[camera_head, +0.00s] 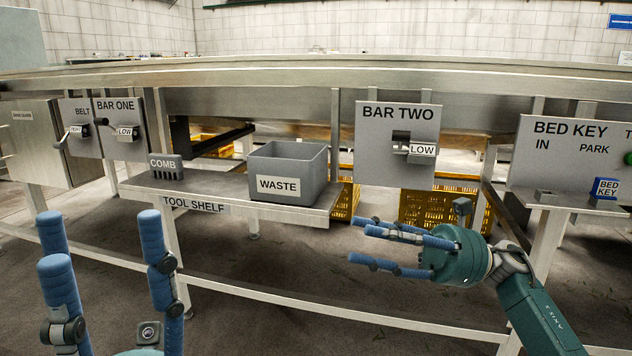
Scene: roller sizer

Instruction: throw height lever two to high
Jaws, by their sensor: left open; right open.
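The grey BAR TWO panel (376,168) hangs at the front of the machine, right of centre. Height lever two (401,149) is at the panel's dark slot, beside a white LOW label (422,149); its exact handle shape is too small to tell. My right gripper (362,240) is open and empty below the panel, fingers pointing left, apart from the lever. My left gripper (102,238) is open and empty at the lower left, fingers pointing up, far from the BAR TWO panel.
A BAR ONE panel (116,147) with its own LOW label stands at left. The tool shelf (226,207) carries a comb block (166,170) and a grey WASTE bin (288,162). A BED KEY panel (566,160) is at right. Yellow crates (425,208) sit underneath.

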